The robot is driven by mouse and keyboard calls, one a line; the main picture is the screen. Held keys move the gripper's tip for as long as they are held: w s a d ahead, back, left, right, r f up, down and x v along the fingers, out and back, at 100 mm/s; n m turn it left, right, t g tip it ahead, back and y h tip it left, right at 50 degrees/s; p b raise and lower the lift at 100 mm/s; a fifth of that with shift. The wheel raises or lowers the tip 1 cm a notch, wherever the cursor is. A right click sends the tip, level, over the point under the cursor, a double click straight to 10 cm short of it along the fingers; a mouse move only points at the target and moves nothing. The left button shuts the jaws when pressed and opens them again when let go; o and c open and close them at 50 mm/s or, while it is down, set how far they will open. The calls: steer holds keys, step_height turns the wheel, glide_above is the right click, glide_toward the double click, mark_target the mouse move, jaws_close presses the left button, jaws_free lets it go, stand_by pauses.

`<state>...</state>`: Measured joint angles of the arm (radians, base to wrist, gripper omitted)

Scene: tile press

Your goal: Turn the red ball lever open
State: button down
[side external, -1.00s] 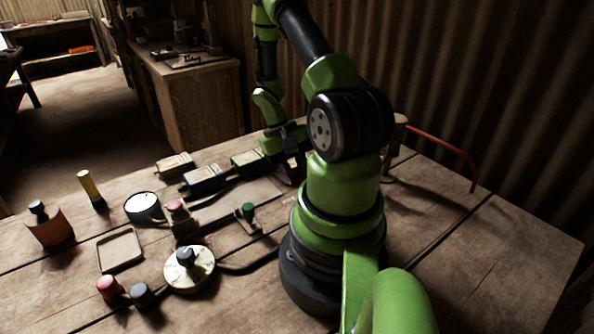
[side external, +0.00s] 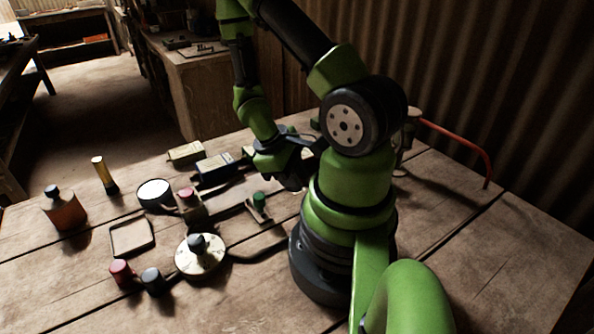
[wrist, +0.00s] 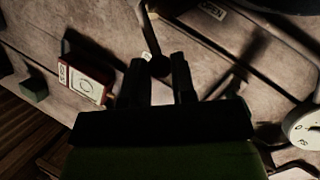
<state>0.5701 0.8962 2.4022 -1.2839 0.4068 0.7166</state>
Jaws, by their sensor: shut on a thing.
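My gripper (wrist: 160,80) shows in the wrist view with its two dark fingers close around a dark round ball (wrist: 160,66). The ball sits at the end of a thin lever rod (wrist: 147,25) that runs up out of the picture. The ball looks nearly black in the shade, so its red colour cannot be told. In the side external view my gripper (side external: 292,178) is low over the table, beside my arm's base. The ball and lever are hidden there behind my gripper and arm.
A green-knobbed lever (side external: 259,200), a red-topped block (side external: 188,205) and a dial (side external: 200,257) stand left of my base. Small boxes (side external: 215,168) lie behind them. A curved red pipe (side external: 465,146) rises at the right. The front right of the table is clear.

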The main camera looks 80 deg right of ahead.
steer(key=shift+s+a+n+h, duration=0.1)
steer(key=shift+a+n+h, duration=0.55)
steer(key=shift+n, duration=0.55)
steer(key=shift+a, duration=0.1)
steer(key=c, duration=0.9)
jaws_free()
steer(key=shift+c, duration=0.2)
steer(key=v, duration=1)
steer(key=shift+s, duration=0.2)
